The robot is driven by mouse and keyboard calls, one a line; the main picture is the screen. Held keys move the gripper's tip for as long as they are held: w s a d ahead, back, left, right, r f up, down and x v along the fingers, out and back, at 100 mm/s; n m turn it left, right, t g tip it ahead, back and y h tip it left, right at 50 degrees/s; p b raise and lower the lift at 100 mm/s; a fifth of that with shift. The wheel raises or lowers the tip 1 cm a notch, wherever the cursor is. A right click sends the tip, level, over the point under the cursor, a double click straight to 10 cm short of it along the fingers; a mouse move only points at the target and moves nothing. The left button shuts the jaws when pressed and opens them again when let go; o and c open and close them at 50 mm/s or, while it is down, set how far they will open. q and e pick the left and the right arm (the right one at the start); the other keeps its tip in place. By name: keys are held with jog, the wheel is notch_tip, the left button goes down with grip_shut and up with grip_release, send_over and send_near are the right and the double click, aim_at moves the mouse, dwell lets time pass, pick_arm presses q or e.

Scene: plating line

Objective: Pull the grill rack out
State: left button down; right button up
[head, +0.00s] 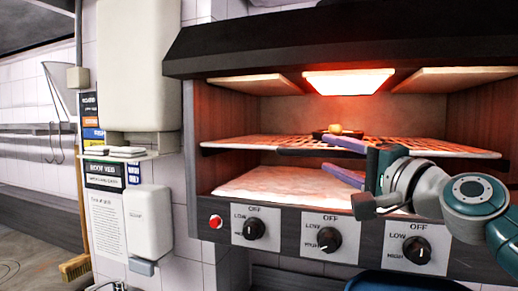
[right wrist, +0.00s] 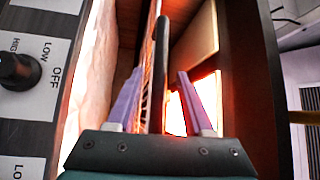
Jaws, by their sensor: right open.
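The grill rack (head: 250,142) is a wire grid inside the lit grill, level above a pale lower floor. Its dark front bar (head: 300,152) runs along the front edge; the bar also shows in the right wrist view (right wrist: 161,75). My right gripper (head: 333,155) is open at the rack's front. One purple finger is above the rack and one below it. In the right wrist view the bar lies between the spread fingers (right wrist: 160,78), with gaps at both sides. My left gripper is not in view.
A small tan item (head: 335,128) sits on something dark on the rack, partly hidden by the upper finger. The glowing heater (head: 348,81) is above. Knobs (head: 330,239) and a red button (head: 215,221) line the front panel. A blue object (head: 400,281) shows below.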

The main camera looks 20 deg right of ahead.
jog(key=shift+x, duration=1.15)
grip_shut()
dwell(0.6)
